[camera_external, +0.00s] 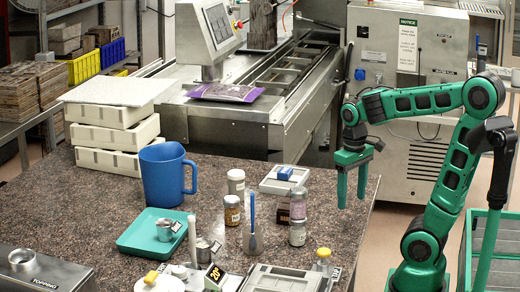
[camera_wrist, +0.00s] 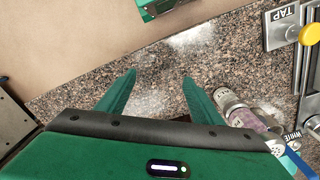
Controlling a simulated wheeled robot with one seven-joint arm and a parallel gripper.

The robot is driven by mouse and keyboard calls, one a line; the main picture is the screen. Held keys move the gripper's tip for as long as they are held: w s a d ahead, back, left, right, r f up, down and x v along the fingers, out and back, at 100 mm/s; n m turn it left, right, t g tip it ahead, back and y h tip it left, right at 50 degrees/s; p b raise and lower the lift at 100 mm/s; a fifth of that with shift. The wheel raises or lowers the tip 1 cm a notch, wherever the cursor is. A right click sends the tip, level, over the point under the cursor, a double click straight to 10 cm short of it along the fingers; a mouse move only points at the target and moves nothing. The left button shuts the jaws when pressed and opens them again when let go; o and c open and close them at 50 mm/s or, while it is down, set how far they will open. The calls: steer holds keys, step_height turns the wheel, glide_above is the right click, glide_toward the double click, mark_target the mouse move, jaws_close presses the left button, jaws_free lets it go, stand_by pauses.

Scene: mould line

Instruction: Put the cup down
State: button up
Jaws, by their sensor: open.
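My gripper (camera_external: 351,200) is open and empty above the right edge of the speckled counter (camera_external: 335,243). A small metal cup (camera_external: 164,230) with a tag sits on the teal tray (camera_external: 135,245) at the counter's left. A large blue jug (camera_external: 163,176) stands upright behind the tray. I cannot tell which of these is the cup meant. All are well left of my gripper.
A pink-labelled bottle (camera_external: 298,208) stands near my gripper; it also shows right of the fingers in the wrist view (camera_wrist: 243,108). Bare counter lies at the right edge.

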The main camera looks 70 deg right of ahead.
steer(key=s+a+f, duration=0.1)
steer(key=s+f, duration=0.4)
steer(key=s, duration=0.3)
steer(key=shift+a, duration=0.3)
